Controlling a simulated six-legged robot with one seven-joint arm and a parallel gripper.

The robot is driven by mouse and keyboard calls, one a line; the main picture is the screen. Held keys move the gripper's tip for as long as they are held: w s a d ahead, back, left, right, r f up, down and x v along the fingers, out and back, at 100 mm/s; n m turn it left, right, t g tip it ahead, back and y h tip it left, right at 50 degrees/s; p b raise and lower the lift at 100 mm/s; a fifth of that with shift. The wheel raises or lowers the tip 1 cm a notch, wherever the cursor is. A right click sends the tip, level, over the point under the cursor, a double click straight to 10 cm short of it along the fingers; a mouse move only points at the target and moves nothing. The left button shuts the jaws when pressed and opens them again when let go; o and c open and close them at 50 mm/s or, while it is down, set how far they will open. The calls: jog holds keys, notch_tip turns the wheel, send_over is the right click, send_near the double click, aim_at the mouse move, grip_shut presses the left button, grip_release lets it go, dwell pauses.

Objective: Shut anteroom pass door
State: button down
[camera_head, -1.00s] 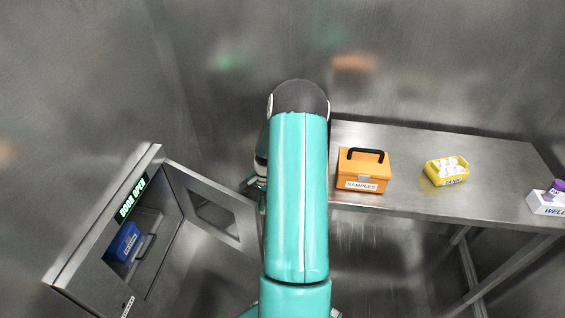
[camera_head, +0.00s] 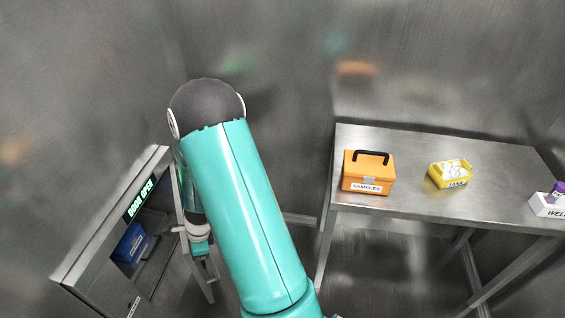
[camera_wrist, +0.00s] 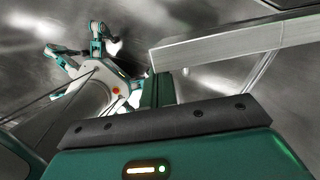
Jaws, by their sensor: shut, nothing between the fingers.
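The anteroom pass is a grey metal cabinet (camera_head: 88,245) at the lower left of the head view, with a lit green "DOOR OPEN" sign (camera_head: 140,200). Its door (camera_head: 178,195) stands open, swung out from the right side of the opening and partly hidden by my arm. My gripper (camera_head: 206,268) points down at the outer face of the door, very close to it; contact cannot be told. In the wrist view my shut fingers (camera_wrist: 160,88) lie beside a grey metal edge (camera_wrist: 225,45), seemingly the door's.
A blue box (camera_head: 130,243) sits inside the cabinet. A steel table (camera_head: 420,207) at the right bears an orange samples case (camera_head: 368,172), a yellow rack (camera_head: 450,174) and a white well box (camera_head: 548,204). The floor between the cabinet and table looks clear.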

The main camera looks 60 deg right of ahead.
jog(key=w+a+m, duration=0.3)
jog(key=w+a, duration=1)
jog(key=a, duration=0.1)
jog(key=shift+w+a+m+t+h, duration=0.15)
jog(key=shift+w+m+t+h, duration=0.15)
jog(key=shift+w, duration=0.1)
